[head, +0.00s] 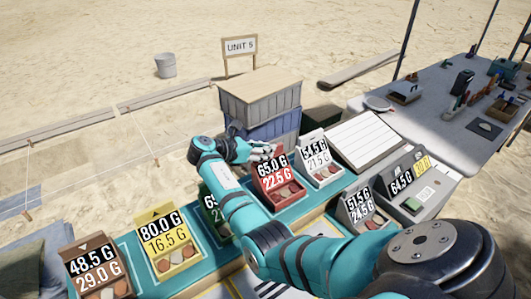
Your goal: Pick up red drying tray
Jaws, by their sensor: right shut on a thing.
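The red drying tray (272,178) stands in the row on the teal-edged table, with a label reading 65.0 G and 22.5 G and several small pieces in its front. My right gripper (265,150) is at the tray's top back edge, shut on it; the fingertips are small and partly hidden. The tray looks upright, and I cannot tell whether it is clear of the table. My right arm crosses the table from the lower right. My left gripper is not in view.
A white tray (320,168) stands close on the right, and a green tray (212,212) is partly behind my arm. Yellow (172,246) and brown (92,268) trays stand further left. A scale (412,192) and grey tray (358,210) are right. Stacked crates (258,98) stand behind.

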